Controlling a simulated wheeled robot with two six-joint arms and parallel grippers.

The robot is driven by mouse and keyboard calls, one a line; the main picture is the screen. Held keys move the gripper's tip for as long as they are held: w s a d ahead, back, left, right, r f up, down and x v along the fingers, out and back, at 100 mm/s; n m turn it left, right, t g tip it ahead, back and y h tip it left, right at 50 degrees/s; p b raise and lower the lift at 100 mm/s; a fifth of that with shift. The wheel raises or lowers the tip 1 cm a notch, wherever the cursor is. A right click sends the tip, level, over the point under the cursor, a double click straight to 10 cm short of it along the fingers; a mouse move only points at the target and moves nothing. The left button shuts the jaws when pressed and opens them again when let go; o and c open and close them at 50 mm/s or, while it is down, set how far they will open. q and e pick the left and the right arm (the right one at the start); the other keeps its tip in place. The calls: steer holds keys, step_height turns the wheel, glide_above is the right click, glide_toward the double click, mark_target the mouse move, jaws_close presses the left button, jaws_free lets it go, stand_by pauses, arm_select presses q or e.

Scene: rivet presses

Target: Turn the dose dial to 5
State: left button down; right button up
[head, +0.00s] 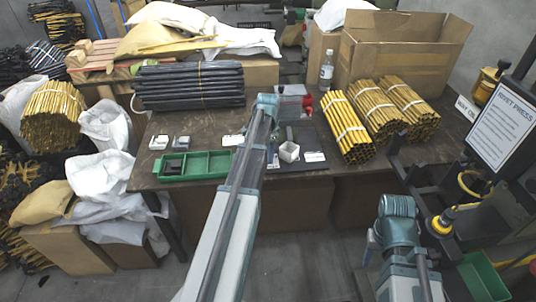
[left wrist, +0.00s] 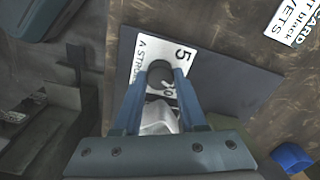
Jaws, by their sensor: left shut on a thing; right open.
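In the left wrist view, my left gripper (left wrist: 162,78) is shut, with its two blue fingers on either side of a dark round knob (left wrist: 160,70), the dose dial. A white label (left wrist: 150,48) around the knob shows a large 5 at its upper right; part of its text is hidden by the knob and fingers. I cannot read a pointer on the dial. A silvery metal part (left wrist: 158,118) shows between the fingers. In the head view my left arm reaches to the table's middle and mostly hides the dial. My right gripper (head: 378,238) is open and empty at lower right; its fingertips show poorly.
A green tray (head: 195,178) and small white cards stand left of my arm. Brass rod bundles (head: 347,130) and a cardboard box (head: 395,60) lie farther right. The press sign (head: 502,125) stands at the right edge.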

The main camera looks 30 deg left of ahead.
arm_select(q)
steer(key=shift+n, duration=0.3)
steer(key=n, duration=0.6)
steer(key=shift+n, duration=0.3)
steer(key=n, duration=0.6)
steer(key=shift+n, duration=0.4)
steer(key=shift+c, duration=2.3)
jaws_free()
steer(key=shift+r, duration=0.1)
